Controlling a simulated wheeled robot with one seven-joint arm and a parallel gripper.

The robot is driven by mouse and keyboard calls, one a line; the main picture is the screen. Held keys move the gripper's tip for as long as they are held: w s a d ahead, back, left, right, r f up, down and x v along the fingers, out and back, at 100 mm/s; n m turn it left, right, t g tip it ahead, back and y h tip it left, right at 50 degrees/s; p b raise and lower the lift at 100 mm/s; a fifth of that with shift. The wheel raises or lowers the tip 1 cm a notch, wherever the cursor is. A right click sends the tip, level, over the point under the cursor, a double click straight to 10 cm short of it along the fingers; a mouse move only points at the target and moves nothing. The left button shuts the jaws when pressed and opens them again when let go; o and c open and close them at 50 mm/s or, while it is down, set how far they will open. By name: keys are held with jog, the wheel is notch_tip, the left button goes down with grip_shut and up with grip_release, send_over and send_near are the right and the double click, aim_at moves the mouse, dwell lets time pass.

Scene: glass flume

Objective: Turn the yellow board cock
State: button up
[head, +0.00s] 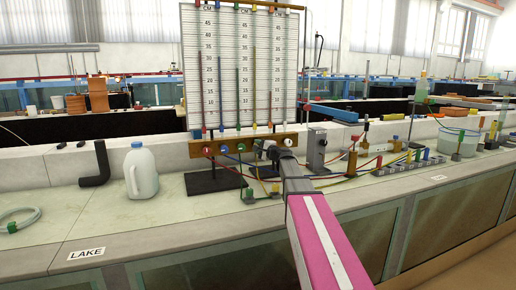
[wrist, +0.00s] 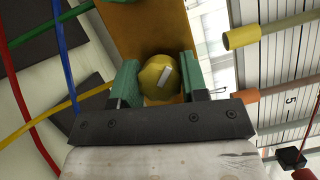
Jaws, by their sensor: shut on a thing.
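The gauge board (head: 228,60) with scales and coloured tubes rises above the rail. Coloured hoses run below it; a yellow hose (wrist: 75,103) passes left of my gripper. A grey metal stand (head: 316,150) is close on the right. A white jug (head: 140,172) stands left on the bench.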

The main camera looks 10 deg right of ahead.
jog(key=m+t, duration=0.1)
jog(key=m, duration=0.4)
jog(key=shift+t, duration=0.4)
jog(key=shift+m+t+h, duration=0.35)
jog(key=shift+m+t, duration=0.2)
jog(key=shift+m, duration=0.8)
jog(key=shift+m+t+h, duration=0.35)
jog(key=shift+m+t, duration=0.2)
jog(key=shift+m, duration=0.8)
jog(key=o, duration=0.9)
jog(key=shift+s, duration=0.15)
jog(key=v, duration=1)
jog(key=shift+s+d+f, duration=0.15)
jog(key=shift+s+f, duration=0.05)
